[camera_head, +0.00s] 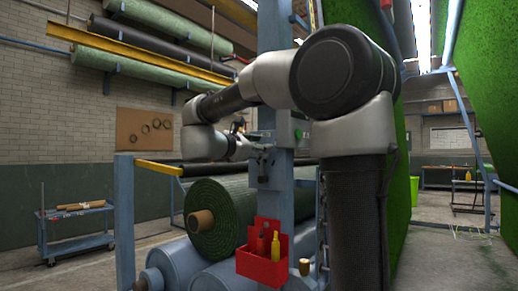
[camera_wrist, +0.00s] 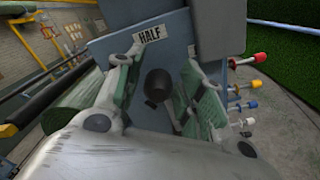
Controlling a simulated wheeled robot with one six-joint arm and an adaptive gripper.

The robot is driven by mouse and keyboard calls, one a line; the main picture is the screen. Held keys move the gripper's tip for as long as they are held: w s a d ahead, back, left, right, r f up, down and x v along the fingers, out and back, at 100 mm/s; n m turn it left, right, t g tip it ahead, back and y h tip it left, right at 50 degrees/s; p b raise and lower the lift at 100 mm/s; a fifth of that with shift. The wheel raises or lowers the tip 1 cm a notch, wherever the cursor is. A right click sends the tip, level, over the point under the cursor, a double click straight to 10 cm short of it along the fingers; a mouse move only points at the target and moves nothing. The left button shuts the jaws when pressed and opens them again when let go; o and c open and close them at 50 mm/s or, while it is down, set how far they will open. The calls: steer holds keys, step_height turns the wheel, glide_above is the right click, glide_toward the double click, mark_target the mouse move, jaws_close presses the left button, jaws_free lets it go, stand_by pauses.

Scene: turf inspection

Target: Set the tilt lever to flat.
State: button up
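My gripper (camera_wrist: 166,82) is open in the wrist view, with one pale-jointed finger on each side of a dark round knob (camera_wrist: 158,86). The knob looks like the end of the tilt lever. Gaps show between it and both fingers, so it is not gripped. A plate marked HALF (camera_wrist: 149,36) is on the blue-grey panel just above the knob. No other position label is readable. In the head view my gripper (camera_head: 262,148) is at the blue post (camera_head: 277,203); the lever is too small there to tell its setting.
Red, yellow, blue and white knobs (camera_wrist: 247,60) stick out right of the panel in the wrist view. A red tool box (camera_head: 262,268) hangs low on the post. A green turf roll (camera_head: 222,215) lies behind it, and a cart (camera_head: 75,243) stands at left.

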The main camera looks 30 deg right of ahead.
steer(key=shift+a, duration=0.1)
steer(key=v, duration=1.2)
